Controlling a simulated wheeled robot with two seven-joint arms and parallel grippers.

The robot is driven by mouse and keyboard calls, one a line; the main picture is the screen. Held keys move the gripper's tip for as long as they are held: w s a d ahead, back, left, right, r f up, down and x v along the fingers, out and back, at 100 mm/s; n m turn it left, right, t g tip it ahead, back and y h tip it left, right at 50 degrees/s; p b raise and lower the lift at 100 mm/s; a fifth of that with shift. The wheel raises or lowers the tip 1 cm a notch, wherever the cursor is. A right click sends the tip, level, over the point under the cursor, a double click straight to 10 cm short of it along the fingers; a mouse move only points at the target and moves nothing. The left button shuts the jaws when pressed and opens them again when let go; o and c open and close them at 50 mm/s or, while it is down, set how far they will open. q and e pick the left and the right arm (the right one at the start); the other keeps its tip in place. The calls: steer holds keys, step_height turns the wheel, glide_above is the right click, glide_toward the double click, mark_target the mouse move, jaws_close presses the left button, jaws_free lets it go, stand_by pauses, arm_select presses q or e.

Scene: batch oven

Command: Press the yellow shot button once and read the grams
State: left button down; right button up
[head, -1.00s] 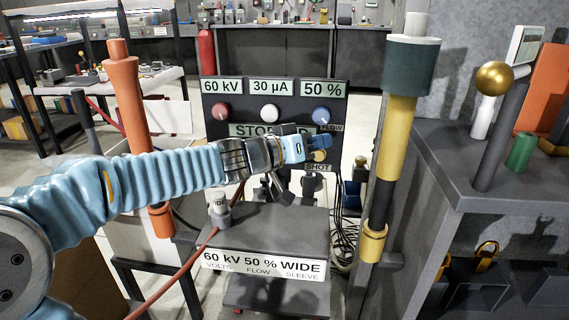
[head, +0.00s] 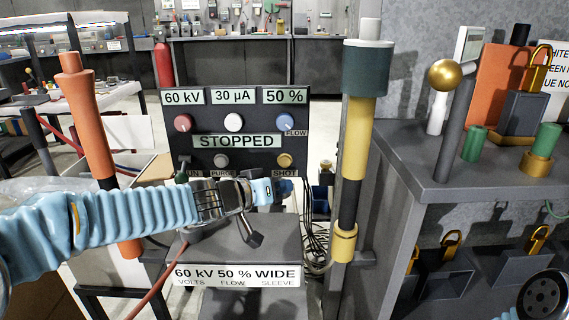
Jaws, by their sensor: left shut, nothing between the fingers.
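The yellow shot button (head: 285,160) is at the lower right of the dark control panel (head: 237,113), above the SHOT label (head: 285,174). My left gripper (head: 284,188) is shut and empty, its blue fingertips just below the button and label in the picture. The button is not covered, and I see no sign of contact. The panel's status strip (head: 237,141) reads STOPPED, with 60 kV, 30 µA and 50 % above. I see no grams figure that I can read. My right gripper is not in view; only part of my right arm shows at the lower right.
A yellow, black and green post (head: 356,135) stands right of the panel, and an orange post (head: 92,150) stands left. A grey shelf below the panel carries a plate (head: 238,277) reading 60 kV 50 % WIDE. A grey bench (head: 440,165) with several fittings is at the right.

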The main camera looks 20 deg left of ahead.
mark_target(285, 161)
arm_select(q)
steer(key=w+a+p, duration=0.1)
steer(key=w+a, duration=0.1)
steer(key=w, duration=0.5)
steer(key=shift+p, duration=0.4)
stand_by(1.6)
steer(key=shift+w+a+p, duration=0.15)
steer(key=shift+w+p, duration=0.2)
steer(key=shift+p, duration=0.2)
steer(key=shift+w+a+p, duration=0.1)
steer(key=shift+w+p, duration=0.3)
stand_by(0.4)
steer(key=shift+s, duration=0.15)
steer(key=shift+s+d, duration=0.25)
steer(key=shift+s, duration=0.4)
